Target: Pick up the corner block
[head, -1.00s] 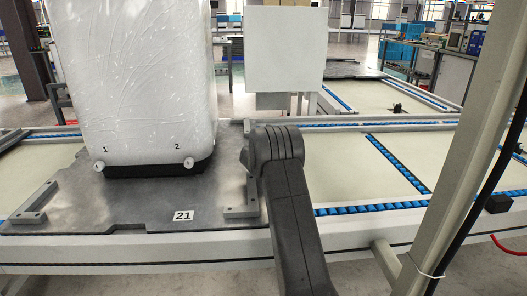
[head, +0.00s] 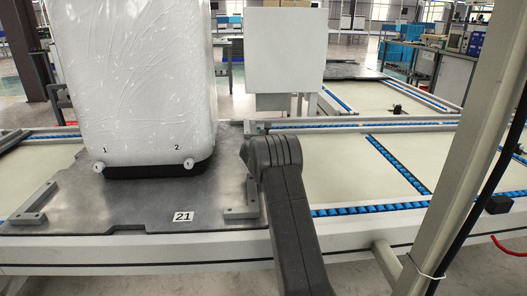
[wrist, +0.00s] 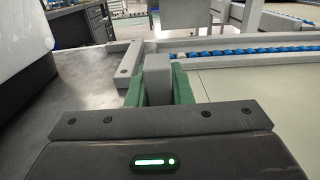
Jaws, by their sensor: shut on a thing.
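My gripper (wrist: 158,85) has two green fingers, seen in the wrist view. It is shut on a plain grey block (wrist: 157,68), the corner block, which stands between the fingers. The lower part of the block is hidden by the gripper body. In the head view my arm hides the gripper and the held block. A grey bar with holes (wrist: 126,65) lies just left of the fingers in the wrist view. I cannot tell whether the held block is apart from the surface.
A tall wrapped white load (head: 135,80) stands on the dark plate (head: 120,205) marked 21. Other grey corner pieces (head: 35,203) sit at the plate's edges. Blue roller tracks (head: 370,209) and pale conveyor panels lie to the right. A slanted grey post (head: 470,130) stands at the right.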

